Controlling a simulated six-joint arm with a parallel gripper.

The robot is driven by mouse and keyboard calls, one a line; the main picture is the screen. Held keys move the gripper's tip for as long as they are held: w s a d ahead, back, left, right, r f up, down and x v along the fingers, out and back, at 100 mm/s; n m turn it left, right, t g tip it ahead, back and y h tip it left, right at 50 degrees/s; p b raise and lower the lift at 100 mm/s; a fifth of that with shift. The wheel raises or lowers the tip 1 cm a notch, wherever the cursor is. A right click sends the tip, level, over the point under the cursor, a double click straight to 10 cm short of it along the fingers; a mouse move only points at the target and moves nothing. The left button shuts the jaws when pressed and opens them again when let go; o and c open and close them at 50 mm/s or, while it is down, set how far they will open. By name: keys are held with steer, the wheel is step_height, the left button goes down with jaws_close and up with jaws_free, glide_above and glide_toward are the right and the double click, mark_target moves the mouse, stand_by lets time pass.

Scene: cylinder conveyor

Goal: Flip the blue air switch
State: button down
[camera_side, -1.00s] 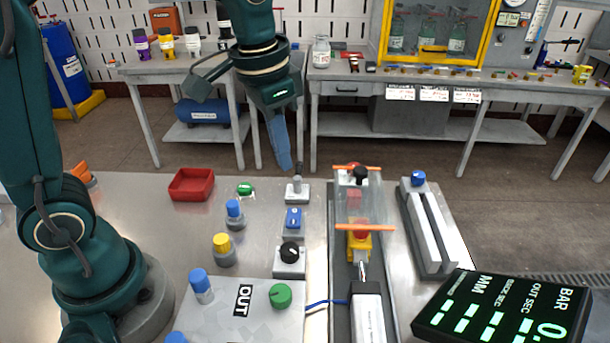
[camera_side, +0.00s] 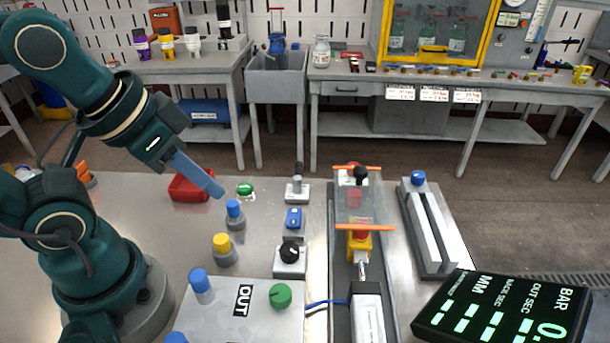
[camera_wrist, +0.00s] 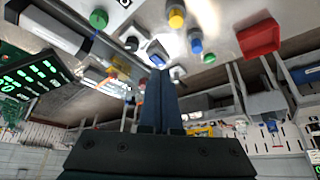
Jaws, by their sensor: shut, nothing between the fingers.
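The blue air switch (camera_side: 293,217) is a small blue rocker on a light base, in the middle column of controls on the steel table. It also shows in the wrist view (camera_wrist: 156,55), just beyond my fingertips. My gripper (camera_side: 218,190) is shut and empty. Its fingers slant down to the right, and in the side view it is left of and above the switch, apart from it. In the wrist view the closed fingers (camera_wrist: 160,78) point toward the controls and hide part of the table.
A blue-topped button (camera_side: 234,212) stands just below my fingertips. A green button (camera_side: 245,189), a grey toggle lever (camera_side: 297,189) and a black knob (camera_side: 290,252) are close by. A red tray (camera_side: 188,188) lies behind my fingers. The conveyor with its clear guard (camera_side: 375,205) is at the right.

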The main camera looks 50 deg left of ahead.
step_height(320, 180, up, 4)
steer(key=w+r+n+g, duration=0.1)
steer(key=w+n, duration=0.1)
steer(key=n, duration=1)
steer(key=n+g, duration=0.4)
steer(key=n, duration=1.1)
glide_above(294, 212)
step_height(294, 212, down, 3)
steer(key=shift+s+f+g, duration=0.1)
steer(key=shift+f+g, duration=0.05)
steer(key=shift+g, duration=0.15)
steer(key=shift+f, duration=0.1)
step_height(294, 212, down, 14)
steer(key=shift+r, duration=0.1)
